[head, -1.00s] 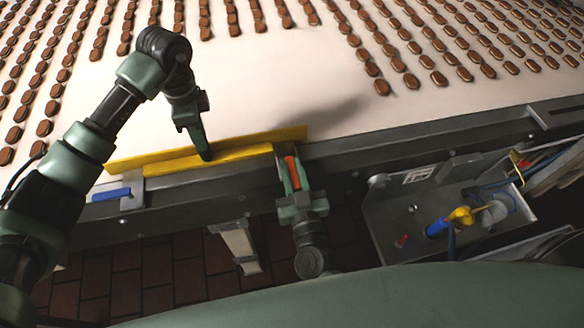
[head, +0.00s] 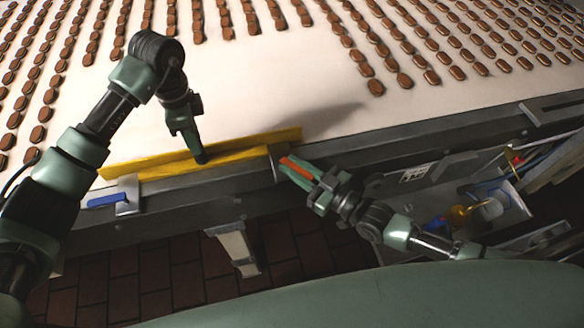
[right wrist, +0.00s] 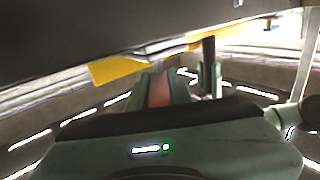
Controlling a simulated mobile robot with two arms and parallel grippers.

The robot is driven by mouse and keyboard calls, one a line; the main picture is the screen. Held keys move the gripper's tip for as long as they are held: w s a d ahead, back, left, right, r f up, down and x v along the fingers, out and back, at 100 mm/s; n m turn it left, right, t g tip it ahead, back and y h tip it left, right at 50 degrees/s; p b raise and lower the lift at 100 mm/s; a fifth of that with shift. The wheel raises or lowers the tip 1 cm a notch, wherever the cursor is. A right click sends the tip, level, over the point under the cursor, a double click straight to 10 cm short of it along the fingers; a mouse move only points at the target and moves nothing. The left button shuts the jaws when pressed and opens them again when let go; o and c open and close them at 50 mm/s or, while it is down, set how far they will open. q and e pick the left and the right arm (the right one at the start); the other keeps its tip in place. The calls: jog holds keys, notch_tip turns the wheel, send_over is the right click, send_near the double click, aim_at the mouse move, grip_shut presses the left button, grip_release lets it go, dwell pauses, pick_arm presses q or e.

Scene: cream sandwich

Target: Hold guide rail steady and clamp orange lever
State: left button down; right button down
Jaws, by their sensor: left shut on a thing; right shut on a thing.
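The yellow guide rail (head: 240,147) lies along the near edge of the conveyor; part of it also shows in the right wrist view (right wrist: 118,70). My left gripper (head: 200,156) is shut on the rail near its middle, from above. The orange lever (head: 298,166) sits at the metal clamp by the rail's right end and points to the lower right. My right gripper (head: 290,168) is shut on the lever, its arm coming in from the right. In the right wrist view the lever (right wrist: 158,90) shows blurred between the fingers.
A second clamp with a blue lever (head: 108,200) is at the rail's left end. Rows of brown biscuits (head: 376,87) lie on the pale belt (head: 300,70). An open metal box (head: 410,178) with hoses and fittings stands right of my right gripper.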

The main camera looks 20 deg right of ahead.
jog(key=n+g+y, duration=0.2)
jog(key=g, duration=0.1)
jog(key=w+n+g+y, duration=0.1)
jog(key=n+y, duration=0.1)
jog(key=shift+d+r, duration=0.2)
jog(key=shift+d, duration=0.1)
jog(key=shift+w+d+n+g+y, duration=0.15)
jog(key=shift+n+g+y, duration=0.6)
jog(key=shift+g, duration=0.6)
jog(key=shift+w+n+g+y, duration=0.15)
jog(key=shift+n+g+y, duration=0.4)
jog(key=shift+n+g, duration=0.6)
jog(key=shift+f+g, duration=0.1)
jog(key=shift+g, duration=0.4)
jog(key=c, duration=1.3)
grip_release()
jog(key=shift+d+f, duration=0.1)
jog(key=shift+d, duration=0.05)
jog(key=v, duration=1.1)
jog(key=shift+s+d, duration=0.15)
jog(key=shift+d, duration=0.2)
